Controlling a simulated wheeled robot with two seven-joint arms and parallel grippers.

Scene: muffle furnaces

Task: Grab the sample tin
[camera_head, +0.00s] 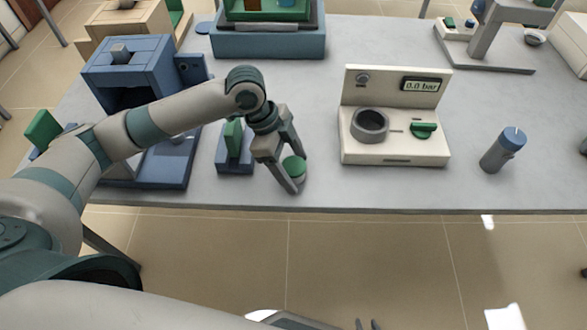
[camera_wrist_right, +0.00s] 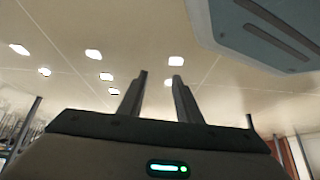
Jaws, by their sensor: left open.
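The sample tin (camera_head: 294,168), a small round tin with a green lid, stands near the front edge of the grey table in the head view. My left gripper (camera_head: 297,172) is open around it, one finger on the near-left side and the other at the far-right side. Contact between fingers and tin cannot be made out. My right gripper shows in the right wrist view (camera_wrist_right: 158,85) with its two fingers apart and nothing between them. Only its fingertips (camera_head: 368,325) show at the bottom of the head view, below the table edge.
A blue furnace (camera_head: 125,65) stands left, under my left arm. A blue block with a green part (camera_head: 235,158) is just left of the gripper. A cream gauge unit (camera_head: 400,150) and a blue-capped cylinder (camera_head: 502,150) stand right.

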